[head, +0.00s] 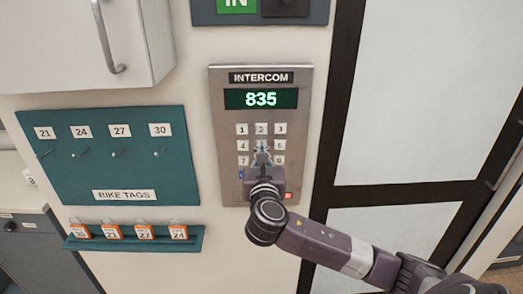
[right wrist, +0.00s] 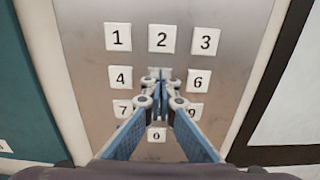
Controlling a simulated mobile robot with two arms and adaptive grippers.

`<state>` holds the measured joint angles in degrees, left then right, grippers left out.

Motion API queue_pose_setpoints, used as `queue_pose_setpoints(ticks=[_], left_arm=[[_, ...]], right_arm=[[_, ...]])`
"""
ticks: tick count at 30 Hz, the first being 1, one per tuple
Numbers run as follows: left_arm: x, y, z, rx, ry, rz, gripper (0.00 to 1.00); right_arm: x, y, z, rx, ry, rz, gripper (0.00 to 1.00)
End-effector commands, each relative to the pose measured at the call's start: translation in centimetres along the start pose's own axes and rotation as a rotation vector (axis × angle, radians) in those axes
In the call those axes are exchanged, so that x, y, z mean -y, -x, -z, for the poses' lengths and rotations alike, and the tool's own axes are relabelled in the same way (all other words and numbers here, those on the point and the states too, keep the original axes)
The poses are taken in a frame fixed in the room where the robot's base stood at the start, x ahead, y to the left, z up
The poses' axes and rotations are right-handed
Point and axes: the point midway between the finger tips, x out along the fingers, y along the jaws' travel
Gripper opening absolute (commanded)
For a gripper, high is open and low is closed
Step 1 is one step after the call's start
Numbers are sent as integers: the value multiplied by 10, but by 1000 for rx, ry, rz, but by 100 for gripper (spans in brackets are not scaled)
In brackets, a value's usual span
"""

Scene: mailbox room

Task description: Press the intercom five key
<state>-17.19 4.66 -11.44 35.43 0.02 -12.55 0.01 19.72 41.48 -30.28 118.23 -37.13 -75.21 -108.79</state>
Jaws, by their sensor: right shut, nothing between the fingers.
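The intercom panel (head: 230,110) is a grey metal plate on the wall. Its display (head: 261,99) reads 835 in green. My right gripper (head: 262,146) is shut and empty, with its fingertips over the middle of the keypad. In the right wrist view the fingertips (right wrist: 160,76) lie between the 4 key (right wrist: 120,78) and the 6 key (right wrist: 198,81), below the 2 key (right wrist: 162,39). They cover most of the five key and hide the 8 key's place. I cannot tell whether the tips touch the key. My left gripper is not in view.
Left of the panel is a teal bike tags board (head: 100,165) with hooks, above a ledge (head: 190,239) holding orange tags. A dark-framed door (head: 335,130) stands to the right. A white cabinet (head: 50,60) with a handle juts out at upper left.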

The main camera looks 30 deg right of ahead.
Motion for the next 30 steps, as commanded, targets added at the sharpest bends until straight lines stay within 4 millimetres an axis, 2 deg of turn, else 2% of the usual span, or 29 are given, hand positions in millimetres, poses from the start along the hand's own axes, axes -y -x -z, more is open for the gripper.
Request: queue_pose_setpoints(ticks=[6,13,18,30], left_arm=[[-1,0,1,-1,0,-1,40],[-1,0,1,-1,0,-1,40],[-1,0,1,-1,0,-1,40],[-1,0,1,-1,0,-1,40]], right_arm=[[-1,38,1,-2,-1,-5,0],[-1,69,0,-3,-1,-5,0],[0,78,0,-3,0,-5,0],[0,78,0,-3,0,-5,0]])
